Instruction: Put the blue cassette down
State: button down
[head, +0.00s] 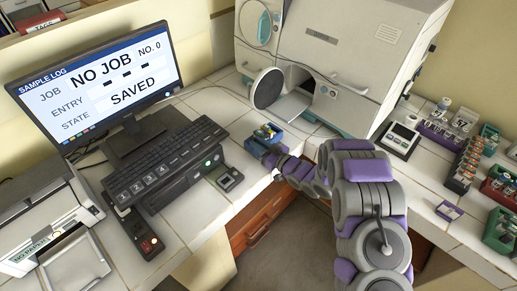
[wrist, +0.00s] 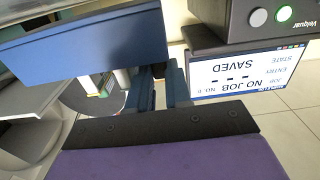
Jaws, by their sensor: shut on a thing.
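The blue cassette (head: 262,134) is near the bench's front edge in the head view, just in front of the incubator's opening. Small coloured items show inside it. My gripper (head: 272,152) is shut on its near side. In the wrist view, the cassette's blue wall (wrist: 85,42) fills the upper left, and my gripper's fingers (wrist: 162,82) meet it at its edge. White and yellowish items show beside the wall. I cannot tell whether the cassette touches the bench or hangs just above it.
The incubator (head: 335,60) has its round door (head: 267,88) swung open. The monitor (head: 100,85) reads "NO JOB" and "SAVED". A keyboard (head: 165,160) and a small dark fixture (head: 229,178) lie to the left. Racks and a scale (head: 399,138) stand right. White tiles between fixture and cassette are bare.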

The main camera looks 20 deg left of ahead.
notch_tip(320, 180, down, 2)
jog(key=shift+a+f, duration=0.1)
jog(key=c, duration=1.1)
grip_release()
jog(key=shift+o, duration=0.2)
jog(key=shift+r, duration=0.2)
jog(key=p+v, duration=0.2)
jog(key=v, duration=1)
